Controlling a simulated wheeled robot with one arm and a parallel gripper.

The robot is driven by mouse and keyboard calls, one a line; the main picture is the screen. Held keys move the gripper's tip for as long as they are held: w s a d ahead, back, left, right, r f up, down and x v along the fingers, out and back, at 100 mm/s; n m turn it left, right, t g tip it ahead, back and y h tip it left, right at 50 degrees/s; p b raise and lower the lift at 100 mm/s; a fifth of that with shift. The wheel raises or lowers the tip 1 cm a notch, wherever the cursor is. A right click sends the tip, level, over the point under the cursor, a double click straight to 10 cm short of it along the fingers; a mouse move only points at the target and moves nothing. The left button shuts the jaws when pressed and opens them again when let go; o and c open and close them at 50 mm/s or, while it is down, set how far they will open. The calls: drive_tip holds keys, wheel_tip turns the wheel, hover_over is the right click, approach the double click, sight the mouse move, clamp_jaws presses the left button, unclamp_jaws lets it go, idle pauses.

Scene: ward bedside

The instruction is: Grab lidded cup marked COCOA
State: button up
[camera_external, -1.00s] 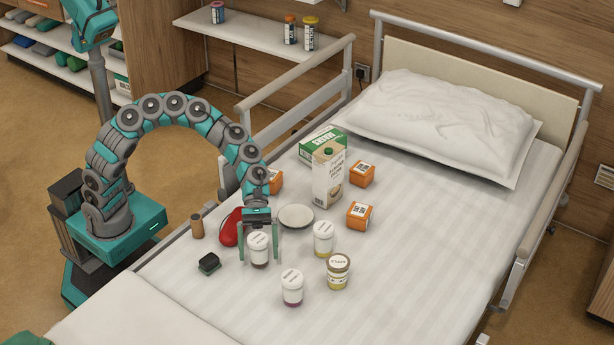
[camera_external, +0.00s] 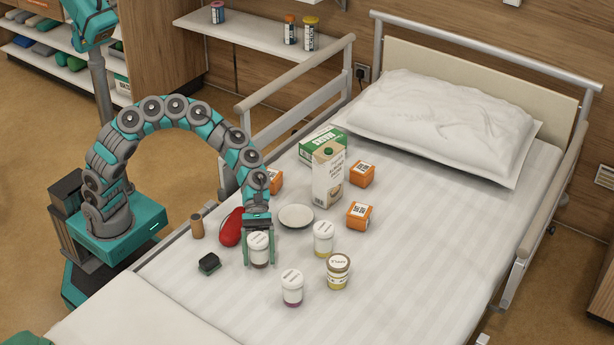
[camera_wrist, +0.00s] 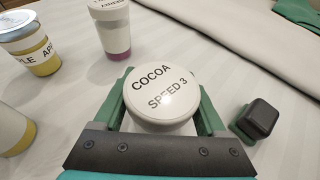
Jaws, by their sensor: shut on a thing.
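The lidded cup marked COCOA (camera_wrist: 163,92) is white, and its lid reads "COCOA SPEED 3" in the wrist view. In the external view the cup (camera_external: 259,249) stands upright on the bed, with a dark band near its base. My gripper (camera_external: 259,252) reaches down from above with one green finger on each side of the cup. It is shut on the cup, and the fingers also show beside the lid in the wrist view (camera_wrist: 160,110). The cup's lower part is hidden in the wrist view.
Two similar white lidded cups (camera_external: 323,239) (camera_external: 292,287) and a labelled jar (camera_external: 338,271) stand to the right. A carton (camera_external: 328,175) and orange boxes (camera_external: 359,215) stand farther back.

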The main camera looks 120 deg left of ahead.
drive_tip(key=c, duration=0.5)
drive_tip(key=shift+r, duration=0.1)
